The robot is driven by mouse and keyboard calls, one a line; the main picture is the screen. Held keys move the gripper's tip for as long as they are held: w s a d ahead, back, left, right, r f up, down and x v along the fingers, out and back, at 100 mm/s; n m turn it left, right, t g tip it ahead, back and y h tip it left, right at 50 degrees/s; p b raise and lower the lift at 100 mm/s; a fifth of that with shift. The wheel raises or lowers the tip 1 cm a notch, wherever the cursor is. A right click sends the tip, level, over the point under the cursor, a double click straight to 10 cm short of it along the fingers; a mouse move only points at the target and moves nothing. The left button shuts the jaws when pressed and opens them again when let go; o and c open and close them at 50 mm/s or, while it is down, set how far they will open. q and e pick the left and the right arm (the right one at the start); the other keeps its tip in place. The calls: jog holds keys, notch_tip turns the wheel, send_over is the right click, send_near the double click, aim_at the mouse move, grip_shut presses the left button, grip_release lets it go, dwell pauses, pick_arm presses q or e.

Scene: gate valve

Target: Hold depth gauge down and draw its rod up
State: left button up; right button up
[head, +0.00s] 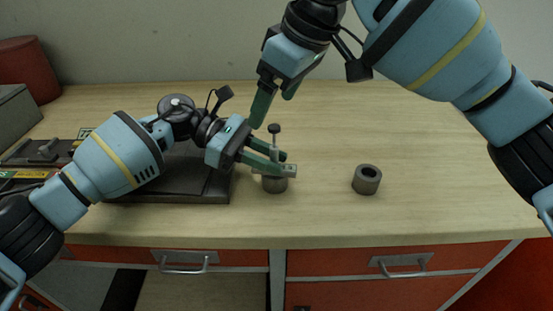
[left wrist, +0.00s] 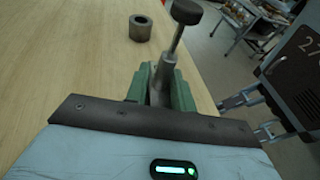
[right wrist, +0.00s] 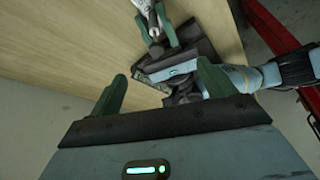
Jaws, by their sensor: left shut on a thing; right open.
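The depth gauge (head: 291,170) stands upright on a grey metal ring (head: 275,185) on the workbench. Its thin rod rises from the body to a dark round knob (head: 274,128), which also shows in the left wrist view (left wrist: 187,11). My left gripper (head: 281,162) is shut on the gauge body, with green fingers on both sides of it in the left wrist view (left wrist: 158,88). My right gripper (head: 273,108) is open and empty, above and slightly left of the knob, apart from it. In the right wrist view the gauge (right wrist: 155,40) shows beyond the open fingers, partly hidden by the left gripper.
A second grey ring (head: 367,180) stands alone to the right. A dark flat plate (head: 180,185) lies under my left arm. A grey box (head: 15,120) and a red canister (head: 28,66) stand at the far left. The bench top (head: 440,150) on the right is clear.

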pick_arm(q)
jog(key=o, duration=0.8)
jog(key=shift+o, duration=0.2)
jog(key=v, duration=1.2)
